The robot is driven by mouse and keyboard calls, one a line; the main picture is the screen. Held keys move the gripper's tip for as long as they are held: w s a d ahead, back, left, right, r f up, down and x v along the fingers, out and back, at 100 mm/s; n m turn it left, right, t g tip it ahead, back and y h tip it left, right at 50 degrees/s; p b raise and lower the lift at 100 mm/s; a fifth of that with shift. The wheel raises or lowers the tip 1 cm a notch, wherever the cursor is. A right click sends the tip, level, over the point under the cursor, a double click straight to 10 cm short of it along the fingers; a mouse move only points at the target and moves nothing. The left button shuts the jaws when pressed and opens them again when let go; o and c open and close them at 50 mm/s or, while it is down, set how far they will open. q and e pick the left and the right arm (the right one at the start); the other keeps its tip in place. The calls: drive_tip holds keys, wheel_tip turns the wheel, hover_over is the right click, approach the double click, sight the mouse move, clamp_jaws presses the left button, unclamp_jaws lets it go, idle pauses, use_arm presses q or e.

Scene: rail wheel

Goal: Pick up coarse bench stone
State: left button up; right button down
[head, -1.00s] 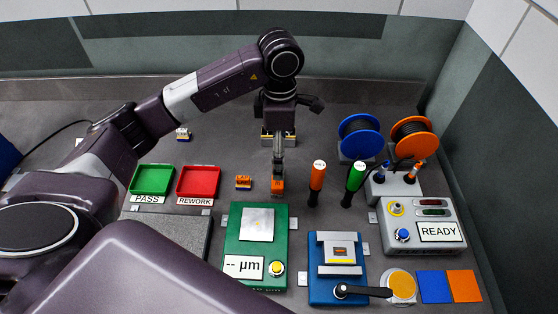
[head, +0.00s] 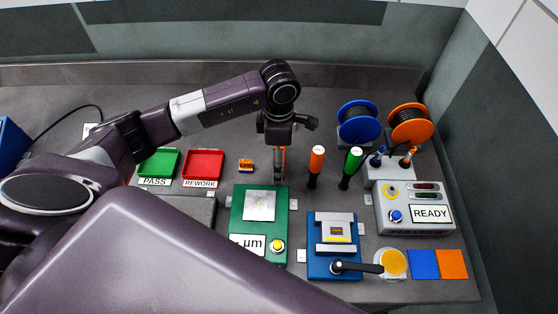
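No thing in view is plainly labelled as the coarse bench stone. A small orange block (head: 246,166) with a dark marking lies on the bench, right of the red tray. A second orange piece (head: 284,157) shows as a narrow strip at my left gripper (head: 279,178). The gripper points down behind the green gauge, and its fingers hide most of this piece. I cannot tell whether the fingers are closed on it or only around it. My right gripper is not in view.
Green (head: 158,163) and red (head: 204,164) trays lie left. The green gauge (head: 240,222) and blue clamp fixture (head: 334,268) stand in front. Orange (head: 316,165) and green (head: 352,165) handled tools stand upright right of the gripper. Cable spools (head: 358,121) stand behind.

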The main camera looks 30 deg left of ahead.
use_arm(q)
drive_tip(key=c, duration=1.3)
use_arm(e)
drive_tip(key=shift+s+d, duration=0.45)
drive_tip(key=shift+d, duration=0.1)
use_arm(q)
drive_tip(key=shift+r, duration=0.15)
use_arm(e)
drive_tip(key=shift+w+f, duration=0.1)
